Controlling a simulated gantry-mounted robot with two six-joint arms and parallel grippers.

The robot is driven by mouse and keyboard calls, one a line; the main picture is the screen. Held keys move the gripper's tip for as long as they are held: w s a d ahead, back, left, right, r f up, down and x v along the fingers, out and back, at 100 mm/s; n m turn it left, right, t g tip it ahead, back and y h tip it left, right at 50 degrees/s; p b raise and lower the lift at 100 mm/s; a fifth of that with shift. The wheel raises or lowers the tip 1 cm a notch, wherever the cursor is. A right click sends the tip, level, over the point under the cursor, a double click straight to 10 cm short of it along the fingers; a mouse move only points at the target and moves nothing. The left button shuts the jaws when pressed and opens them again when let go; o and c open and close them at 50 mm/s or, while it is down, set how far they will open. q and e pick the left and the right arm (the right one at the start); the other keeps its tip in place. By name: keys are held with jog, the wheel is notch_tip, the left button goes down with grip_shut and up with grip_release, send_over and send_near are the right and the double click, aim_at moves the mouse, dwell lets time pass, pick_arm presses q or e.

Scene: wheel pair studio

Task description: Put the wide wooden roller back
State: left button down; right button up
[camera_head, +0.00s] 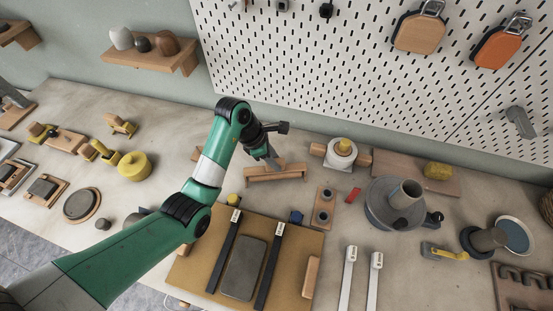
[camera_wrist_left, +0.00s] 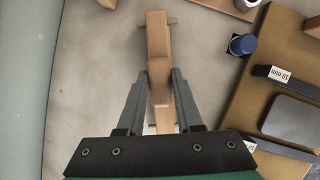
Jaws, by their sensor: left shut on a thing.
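My left gripper (camera_head: 271,163) comes in from the left in the head view and points down at a long wooden piece with raised ends (camera_head: 288,174) on the table. In the left wrist view, the two grey fingers (camera_wrist_left: 159,82) are shut on a light wooden piece, seemingly the wide wooden roller (camera_wrist_left: 158,70). The long wooden piece (camera_wrist_left: 156,36) runs away beyond the fingertips, with a crossbar at its far end. The fingers hide part of the wood, and I cannot tell whether the roller rests on the piece below. My right gripper is not in view.
A tan board (camera_head: 202,258) with black strips and a grey slab lies in front. A blue-capped item (camera_wrist_left: 243,44) stands at its edge.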

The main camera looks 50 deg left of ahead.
pick_arm(q)
jog(key=shift+f, duration=0.65)
jog(key=c, duration=0.6)
grip_release()
jog(key=shift+d, duration=0.1)
